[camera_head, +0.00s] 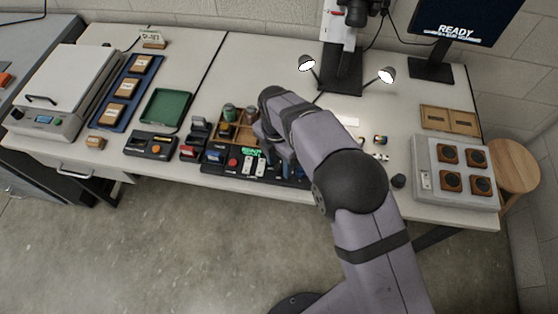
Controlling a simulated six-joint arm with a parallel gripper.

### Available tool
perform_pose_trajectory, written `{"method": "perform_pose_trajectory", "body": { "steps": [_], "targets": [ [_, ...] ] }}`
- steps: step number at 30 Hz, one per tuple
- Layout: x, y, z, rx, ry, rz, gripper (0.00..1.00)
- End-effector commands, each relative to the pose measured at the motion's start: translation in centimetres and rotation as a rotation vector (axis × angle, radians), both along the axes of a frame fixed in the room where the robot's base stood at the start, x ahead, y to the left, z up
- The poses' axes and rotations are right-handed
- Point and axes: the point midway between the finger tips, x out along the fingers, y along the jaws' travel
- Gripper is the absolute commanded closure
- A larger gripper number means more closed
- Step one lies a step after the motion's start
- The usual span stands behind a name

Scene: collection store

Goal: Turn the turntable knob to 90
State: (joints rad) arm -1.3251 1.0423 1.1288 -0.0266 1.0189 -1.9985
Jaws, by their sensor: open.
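A dark control panel (212,168) lies along the table's front edge, with a red button, a small green display (249,151) and white switches. I cannot make out the turntable knob or its markings; my arm covers part of the panel's right side. My gripper (284,166) points down at the right part of the panel, largely hidden by my own wrist and forearm. It is open, and I see nothing held in it. Whether it touches the panel or surrounds a knob cannot be told.
A wooden divided tray (243,133) with jars stands behind the panel. A camera stand (341,80) with two lamps is at the back. A black box (151,146) stands left.

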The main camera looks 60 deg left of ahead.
Motion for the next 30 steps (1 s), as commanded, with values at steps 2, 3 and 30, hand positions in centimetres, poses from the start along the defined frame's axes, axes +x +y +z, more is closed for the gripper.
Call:
{"method": "perform_pose_trajectory", "body": {
  "steps": [2,3,30],
  "targets": [
    [0.01,-0.01,-0.11,0.0,0.0,0.0,0.57],
    [0.01,0.0,-0.13,0.0,0.0,0.0,0.57],
    [0.06,0.04,-0.14,0.0,0.0,-0.13,0.98]
  ]
}}
